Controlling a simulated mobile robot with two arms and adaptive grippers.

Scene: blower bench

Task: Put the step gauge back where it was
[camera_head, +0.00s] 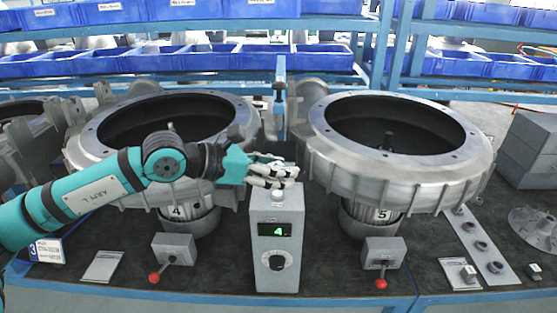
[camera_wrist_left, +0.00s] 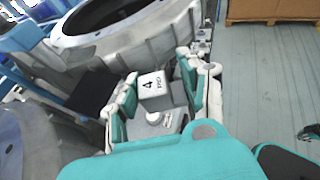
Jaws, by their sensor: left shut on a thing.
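In the head view my left gripper (camera_head: 275,172) is just above the grey control box (camera_head: 277,245), whose display reads 4. In the left wrist view the fingers of the left gripper (camera_wrist_left: 158,92) are closed on both sides of a small grey block marked 4, which I take for the step gauge (camera_wrist_left: 152,84). Below the block, the box top shows a round white button (camera_wrist_left: 153,117) and a label. In the head view the fingers hide the block. Whether it touches the box, I cannot tell. My right gripper is not seen in the head view.
Two large grey blower housings marked 4 (camera_head: 84,148) and 5 (camera_head: 455,185) flank the box. Small boxes with red-knobbed levers (camera_head: 174,249) (camera_head: 384,252) stand in front.

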